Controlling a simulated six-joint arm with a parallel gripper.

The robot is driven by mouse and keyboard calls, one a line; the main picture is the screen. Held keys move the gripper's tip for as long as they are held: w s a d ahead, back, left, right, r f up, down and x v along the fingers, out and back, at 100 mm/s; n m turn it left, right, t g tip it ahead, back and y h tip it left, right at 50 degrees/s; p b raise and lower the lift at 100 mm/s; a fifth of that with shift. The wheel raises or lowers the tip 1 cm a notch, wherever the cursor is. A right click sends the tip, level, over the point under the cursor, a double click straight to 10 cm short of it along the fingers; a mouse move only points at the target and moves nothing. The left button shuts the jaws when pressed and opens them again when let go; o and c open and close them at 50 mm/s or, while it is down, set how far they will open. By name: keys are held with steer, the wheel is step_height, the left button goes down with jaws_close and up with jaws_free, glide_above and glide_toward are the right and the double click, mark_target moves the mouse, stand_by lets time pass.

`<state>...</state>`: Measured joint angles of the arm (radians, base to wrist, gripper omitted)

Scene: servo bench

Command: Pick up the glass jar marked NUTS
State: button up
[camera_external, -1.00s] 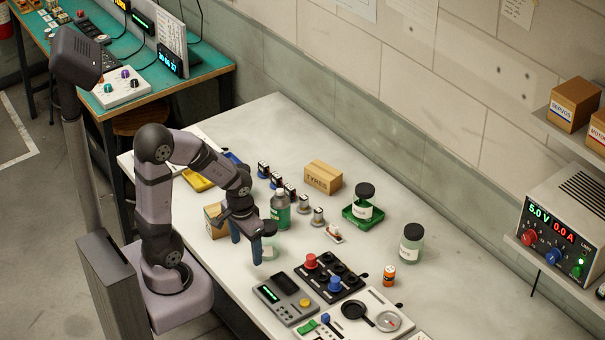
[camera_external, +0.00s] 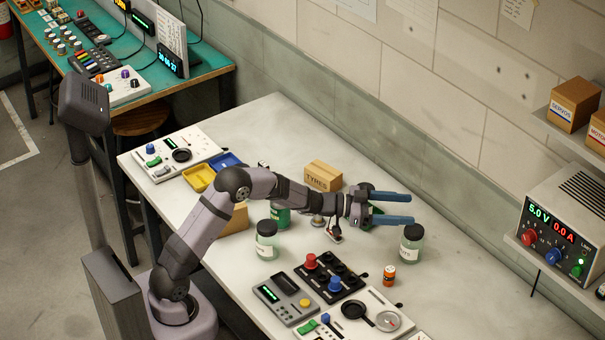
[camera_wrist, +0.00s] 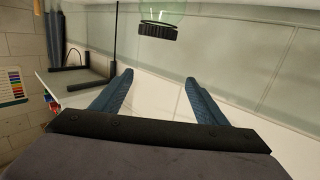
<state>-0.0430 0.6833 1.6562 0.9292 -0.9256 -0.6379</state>
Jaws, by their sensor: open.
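A pale-green glass jar (camera_external: 411,246) with a dark lid and white label stands upright at the right of the bench in the external view. A similar jar (camera_external: 266,242) stands left of the control panels. The words on both labels are too small to read. My gripper (camera_external: 411,209) is open and empty, its blue fingers pointing right, in the picture just above the right jar's lid. It covers most of the green tray (camera_external: 371,228) and the jar seen there earlier. In the wrist view, a dark-lidded jar (camera_wrist: 158,30) appears upside down beyond my open gripper (camera_wrist: 158,76), apart from the fingers.
Knob panels (camera_external: 330,276) and a grey device (camera_external: 285,299) lie at the front. A cardboard box (camera_external: 323,176) sits behind my arm. The bench right of the right jar is clear.

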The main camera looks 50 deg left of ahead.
mark_target(414, 230)
steer(key=shift+w+d+r+m+h, duration=0.15)
steer(key=shift+d+m+h, duration=0.4)
steer(key=shift+d, duration=0.4)
steer(key=shift+f, duration=1.65)
step_height(414, 230, down, 4)
steer(key=shift+r+p, duration=0.1)
steer(key=shift+p, duration=0.3)
steer(key=shift+x, duration=0.95)
steer(key=shift+w+d, duration=0.3)
steer(key=shift+w, duration=0.1)
steer(key=shift+r, duration=0.1)
steer(key=c, duration=1.5)
steer(key=shift+c, duration=0.5)
